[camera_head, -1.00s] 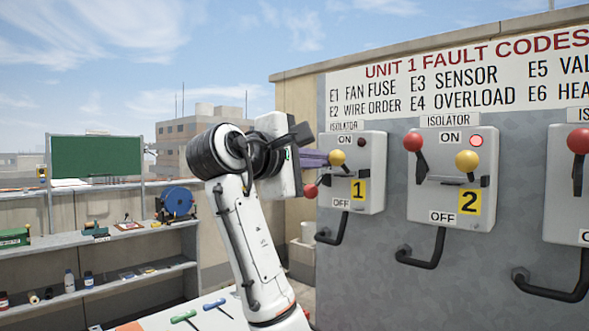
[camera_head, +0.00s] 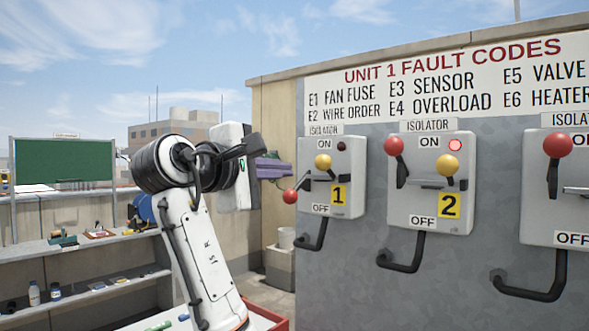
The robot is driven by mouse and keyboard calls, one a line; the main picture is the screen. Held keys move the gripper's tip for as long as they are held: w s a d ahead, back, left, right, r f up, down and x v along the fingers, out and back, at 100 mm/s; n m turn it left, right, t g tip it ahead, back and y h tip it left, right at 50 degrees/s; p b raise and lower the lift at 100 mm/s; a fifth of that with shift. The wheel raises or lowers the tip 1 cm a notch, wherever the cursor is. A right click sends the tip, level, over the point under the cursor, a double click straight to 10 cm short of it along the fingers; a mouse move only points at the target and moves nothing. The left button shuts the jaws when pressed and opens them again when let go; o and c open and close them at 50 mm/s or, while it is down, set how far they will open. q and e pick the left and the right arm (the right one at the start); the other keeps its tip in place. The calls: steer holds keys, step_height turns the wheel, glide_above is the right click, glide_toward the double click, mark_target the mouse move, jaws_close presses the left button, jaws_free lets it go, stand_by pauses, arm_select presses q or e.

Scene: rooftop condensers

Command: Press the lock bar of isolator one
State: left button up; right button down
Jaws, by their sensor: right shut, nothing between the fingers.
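Isolator one (camera_head: 343,204) is a pale grey box with a yellow "1" label, on the grey wall right of centre. Its red-ball handle (camera_head: 290,196) sticks out left, below mid-height. A yellow knob (camera_head: 323,161) on a dark stem sits above it. The lock bar (camera_head: 319,178) seems to be the short horizontal bar below this knob; it is small and hard to make out. Its lamp (camera_head: 341,146) is dark. My right gripper (camera_head: 284,169), with purplish fingers, is shut and empty, just left of the box. Contact cannot be told. My left gripper is out of view.
Isolator two (camera_head: 424,205), with a lit red lamp and raised red-ball handle, stands to the right; a third isolator (camera_head: 570,213) is cut off by the edge. Dark bent handles (camera_head: 400,266) project below the boxes. Shelves (camera_head: 85,262) stand at left.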

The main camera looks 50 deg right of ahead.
steer(key=s+a, duration=0.1)
steer(key=a, duration=0.6)
steer(key=shift+s+r+b, duration=0.3)
steer(key=shift+b, duration=0.15)
steer(key=shift+w+d, duration=0.1)
